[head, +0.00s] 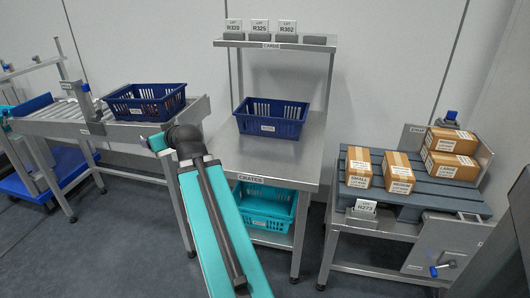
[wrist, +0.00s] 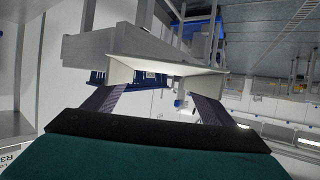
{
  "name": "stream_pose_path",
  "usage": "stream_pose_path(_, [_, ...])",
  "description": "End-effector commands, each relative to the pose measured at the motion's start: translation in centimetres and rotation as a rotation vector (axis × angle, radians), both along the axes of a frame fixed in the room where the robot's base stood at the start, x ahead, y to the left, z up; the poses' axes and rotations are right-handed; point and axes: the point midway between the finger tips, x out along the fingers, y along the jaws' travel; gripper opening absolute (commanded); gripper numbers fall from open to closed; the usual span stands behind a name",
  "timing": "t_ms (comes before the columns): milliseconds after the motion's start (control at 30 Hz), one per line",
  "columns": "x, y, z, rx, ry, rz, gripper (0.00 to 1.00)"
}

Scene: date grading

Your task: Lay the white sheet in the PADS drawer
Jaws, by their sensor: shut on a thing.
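In the wrist view the two dark fingers of my gripper (wrist: 154,101) are shut on the white sheet (wrist: 193,68), a pale thin piece that spans between them and looks bent at its edges. In the head view my arm reaches away toward the conveyor, and the fingers and sheet cannot be made out there. No drawer labelled PADS can be read in either view.
A blue crate (head: 146,103) sits on the roller conveyor at left. Another blue crate (head: 271,121) stands on the steel table (head: 250,166), with a teal crate (head: 264,207) below. Several cartons (head: 398,173) sit on the grey pallet at right. A card shelf (head: 272,42) stands behind.

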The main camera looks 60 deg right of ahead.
Motion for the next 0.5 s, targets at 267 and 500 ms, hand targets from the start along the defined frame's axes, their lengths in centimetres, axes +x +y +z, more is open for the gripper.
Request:
stream_pose_path(267, [-5.1,-6.6,-3.0,0.0,0.0,-0.054,0.57])
stream_pose_path(500, [-9.9,-11.4,-4.8,0.0,-0.001,-0.093,0.57])
